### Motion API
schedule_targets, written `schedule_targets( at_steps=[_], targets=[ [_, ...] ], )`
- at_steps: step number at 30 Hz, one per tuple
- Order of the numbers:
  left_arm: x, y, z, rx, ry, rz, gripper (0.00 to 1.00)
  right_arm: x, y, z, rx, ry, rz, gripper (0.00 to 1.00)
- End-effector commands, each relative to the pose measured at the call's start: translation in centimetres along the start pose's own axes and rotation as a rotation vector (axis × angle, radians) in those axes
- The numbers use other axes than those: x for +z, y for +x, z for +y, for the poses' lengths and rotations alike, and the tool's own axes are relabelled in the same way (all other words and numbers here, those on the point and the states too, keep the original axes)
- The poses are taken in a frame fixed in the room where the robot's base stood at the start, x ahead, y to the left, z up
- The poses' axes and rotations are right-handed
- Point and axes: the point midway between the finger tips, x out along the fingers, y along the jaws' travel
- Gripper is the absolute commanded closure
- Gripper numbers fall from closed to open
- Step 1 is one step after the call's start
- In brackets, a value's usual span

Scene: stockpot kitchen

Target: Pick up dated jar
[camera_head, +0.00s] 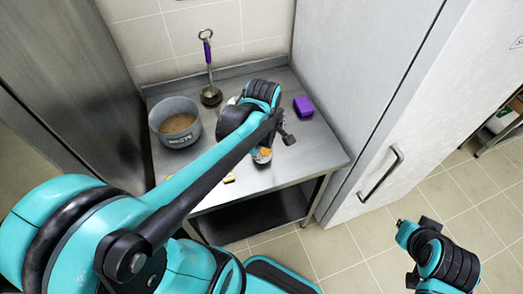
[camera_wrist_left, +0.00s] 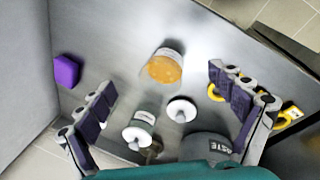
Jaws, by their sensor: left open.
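A clear jar with orange contents (camera_wrist_left: 163,68) stands on the steel counter, between and beyond my left fingers in the left wrist view; it also shows in the head view (camera_head: 262,156). A second jar, greenish with a white knobbed lid (camera_wrist_left: 139,132), is nearer the left finger. No date label is readable on either, so I cannot tell which is the dated jar. My left gripper (camera_wrist_left: 168,108) is open and empty above the counter. My right gripper (camera_head: 412,252) is low at the right in the head view, away from the counter; its fingers are unclear.
A loose white lid (camera_wrist_left: 182,109) lies between the jars. A grey waste pot (camera_head: 176,124) with brown contents, a ladle (camera_head: 209,92) and a purple block (camera_head: 303,106) are on the counter (camera_head: 325,150). Yellow pieces (camera_wrist_left: 290,114) lie near the edge. A tall white cabinet stands right.

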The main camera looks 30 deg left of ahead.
Motion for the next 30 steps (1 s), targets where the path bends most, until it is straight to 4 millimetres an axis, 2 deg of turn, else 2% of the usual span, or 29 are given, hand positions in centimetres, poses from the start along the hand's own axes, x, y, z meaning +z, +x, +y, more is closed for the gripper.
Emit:
schedule_targets(
  at_steps=[3, 6, 10, 15, 23, 30],
  targets=[
    [-2.0, 2.2, 1.4, -0.096, -0.368, 0.003, 0.07, -0.3, -0.5, 0.0, 0.000, 0.000, 0.000, 1.00],
    [-3.2, 4.1, 1.9, -0.162, -0.625, 0.022, 0.07, -0.5, -0.7, 0.0, 0.000, 0.000, 0.000, 1.00],
    [-4.2, 5.7, 2.1, -0.215, -0.835, 0.048, 0.07, -0.6, -0.8, 0.0, 0.000, 0.000, 0.000, 1.00],
    [-4.5, 7.2, 1.9, -0.237, -0.926, 0.062, 0.07, -0.4, -0.6, 0.0, 0.000, 0.000, 0.000, 1.00],
    [-4.4, 9.7, 1.2, -0.236, -0.925, 0.062, 0.07, 0.2, 0.3, 0.0, 0.000, 0.000, 0.000, 1.00],
    [-4.3, 13.2, 0.1, -0.235, -0.923, 0.061, 0.07, 1.2, 1.7, 0.0, 0.000, 0.000, 0.000, 1.00]
  ],
)
